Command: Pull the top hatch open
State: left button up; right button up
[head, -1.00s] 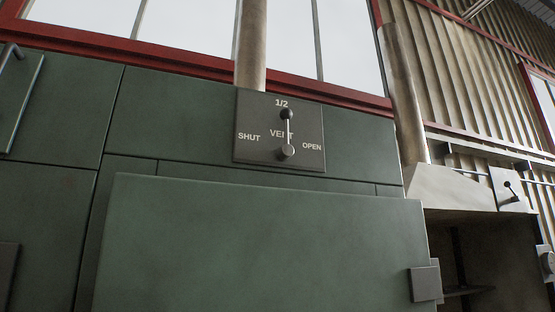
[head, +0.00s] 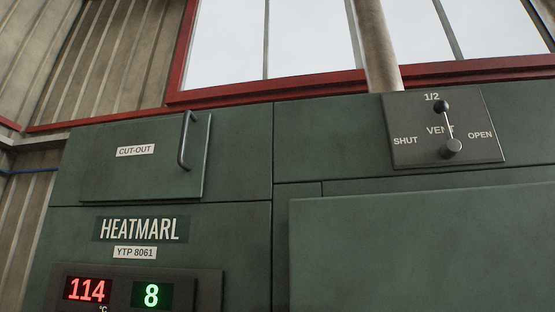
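The top hatch (head: 130,168) is a dark green panel at the upper left of the green cabinet in the head view. It carries a white CUT-OUT label (head: 135,150). A dark upright bar handle (head: 184,140) stands out near its right edge. The hatch looks shut, lying nearly flat against the cabinet front. Nothing touches the handle. Neither of my grippers is in the head view.
A vent plate (head: 412,148) with a lever (head: 447,128) pointing to 1/2 is at the upper right. A large green door (head: 425,245) stands proud below it. A display panel (head: 208,290) reading 114 and 8 sits under the HEATMARL plate (head: 140,228).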

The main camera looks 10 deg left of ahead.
aim_at(161, 158)
jog(key=u, duration=1.1)
